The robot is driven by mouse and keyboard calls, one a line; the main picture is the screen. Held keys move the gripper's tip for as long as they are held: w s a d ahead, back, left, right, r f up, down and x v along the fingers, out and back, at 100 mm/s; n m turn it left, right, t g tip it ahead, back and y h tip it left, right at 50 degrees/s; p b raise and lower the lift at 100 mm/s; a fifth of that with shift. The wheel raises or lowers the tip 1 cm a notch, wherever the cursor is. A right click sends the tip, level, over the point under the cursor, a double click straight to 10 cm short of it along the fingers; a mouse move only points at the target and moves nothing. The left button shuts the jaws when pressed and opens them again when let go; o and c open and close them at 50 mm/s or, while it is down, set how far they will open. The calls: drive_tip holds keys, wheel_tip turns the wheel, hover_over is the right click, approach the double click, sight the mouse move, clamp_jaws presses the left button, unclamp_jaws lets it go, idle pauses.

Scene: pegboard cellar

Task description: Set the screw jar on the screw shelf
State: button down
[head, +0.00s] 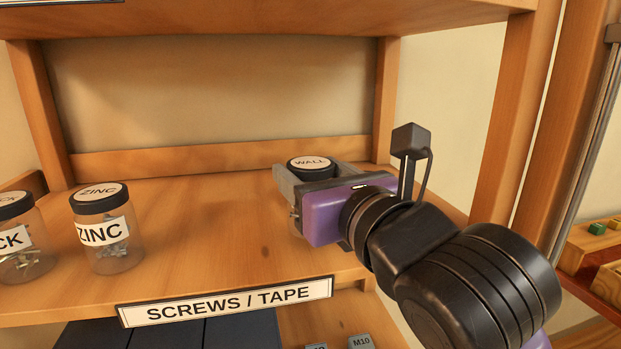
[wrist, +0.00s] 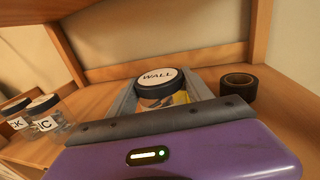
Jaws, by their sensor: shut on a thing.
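The screw jar in my grip is clear with a black lid marked "WALL" (head: 310,163); it also shows in the wrist view (wrist: 157,78). My gripper (head: 309,172) is shut around it, one grey finger on each side. The jar looks upright over the right part of the screw shelf (head: 220,260), a wooden board labelled "SCREWS / TAPE" (head: 228,301). My gripper hides most of the jar's body, and I cannot tell whether its base touches the board.
A "ZINC" jar (head: 105,234) and another jar ending in "CK" (head: 16,240) stand at the shelf's left. A dark tape roll (wrist: 239,86) lies right of my gripper in the wrist view. The shelf's middle is clear. A wooden post (head: 515,110) rises at right.

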drive_tip(key=shift+f, duration=0.55)
drive_tip(key=shift+f, duration=0.15)
drive_tip(key=shift+c, duration=2.2)
unclamp_jaws()
